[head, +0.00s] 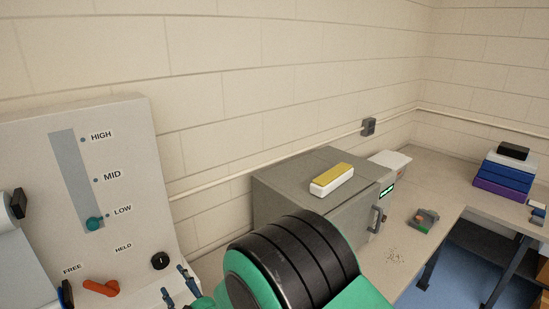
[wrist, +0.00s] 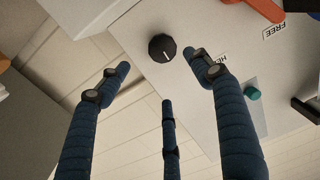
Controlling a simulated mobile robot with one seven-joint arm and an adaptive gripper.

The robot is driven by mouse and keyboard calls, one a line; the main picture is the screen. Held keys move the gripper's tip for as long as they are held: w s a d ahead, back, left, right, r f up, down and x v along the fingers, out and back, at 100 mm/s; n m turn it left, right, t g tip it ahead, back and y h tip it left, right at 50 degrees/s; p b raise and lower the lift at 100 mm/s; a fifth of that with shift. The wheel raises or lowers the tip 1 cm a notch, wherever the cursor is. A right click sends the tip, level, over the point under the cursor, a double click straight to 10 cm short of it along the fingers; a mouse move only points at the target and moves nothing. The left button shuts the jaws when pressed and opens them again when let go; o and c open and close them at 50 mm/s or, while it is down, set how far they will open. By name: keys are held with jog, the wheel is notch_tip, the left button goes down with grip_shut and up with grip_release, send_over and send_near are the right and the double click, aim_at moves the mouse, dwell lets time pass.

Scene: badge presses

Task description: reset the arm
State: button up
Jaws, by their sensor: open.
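My gripper (head: 178,284) has blue segmented fingers and stands open and empty before the lower right part of a grey panel (head: 120,160). In the wrist view its fingers (wrist: 160,68) are spread apart, with a black knob (wrist: 162,47) showing beyond them. The knob (head: 160,261) has a white mark; no finger visibly touches it. An orange-red lever (head: 101,288) sits below the FREE and HELD labels, and part of it shows in the wrist view (wrist: 262,8). A teal slider knob (head: 94,224) stands at LOW. My green and black arm hides the area below right.
A grey cabinet (head: 272,199) with a handle stands right of the panel, a yellow-topped white block (head: 332,180) on it. Further right, a bench (head: 453,190) holds a small grey-green device (head: 423,221) and stacked coloured boxes (head: 502,174). A block wall runs behind.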

jog(key=w+d+r+m+h, duration=0.2)
jog(key=w+d+r+h, duration=0.15)
jog(key=d+r, duration=0.5)
jog(key=w+d+r+m+h, duration=0.2)
jog(key=w+d+r, duration=0.35)
jog(key=d, duration=0.55)
jog(key=s+d+r+m+g+h, duration=0.1)
jog(key=s+d+r+h, duration=0.2)
jog(key=d, duration=0.6)
jog(key=s+d+r+m+g+h, duration=0.1)
jog(key=s+d+r+m, duration=0.15)
jog(key=d+r, duration=0.4)
jog(key=s+d+m+g+h, duration=0.1)
jog(key=s+d+m+g, duration=0.1)
jog(key=s+d, duration=0.8)
jog(key=s+d+r+m+g+h, duration=0.1)
jog(key=s+d+m+g+h, duration=0.1)
jog(key=s+d, duration=0.9)
jog(key=s, duration=0.8)
jog(key=shift+d+r+g, duration=0.15)
jog(key=shift+r+g, duration=0.05)
jog(key=shift+g, duration=0.1)
jog(key=shift+h, duration=0.25)
